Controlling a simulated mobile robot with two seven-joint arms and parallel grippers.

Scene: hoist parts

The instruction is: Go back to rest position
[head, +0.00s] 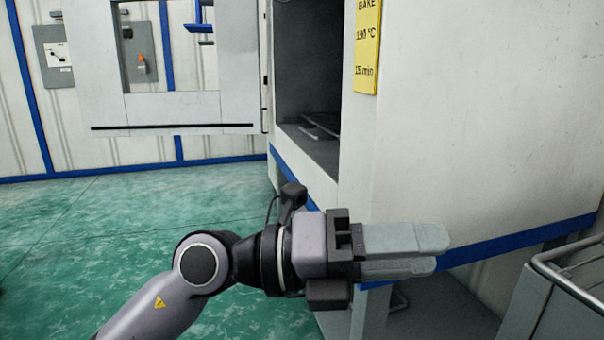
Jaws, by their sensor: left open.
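My left gripper (440,253) reaches in from the lower left and points to the right, in front of the oven's lower blue edge. Its two grey fingers lie one above the other with a narrow gap between them, and nothing shows in that gap. My right gripper does not show in the head view.
A large white oven (470,130) stands at the centre and right, with a yellow bake label (367,45). Its windowed door (180,112) is swung open to the left. A metal-railed cart (565,295) stands at the lower right. Green floor (90,235) at left is clear.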

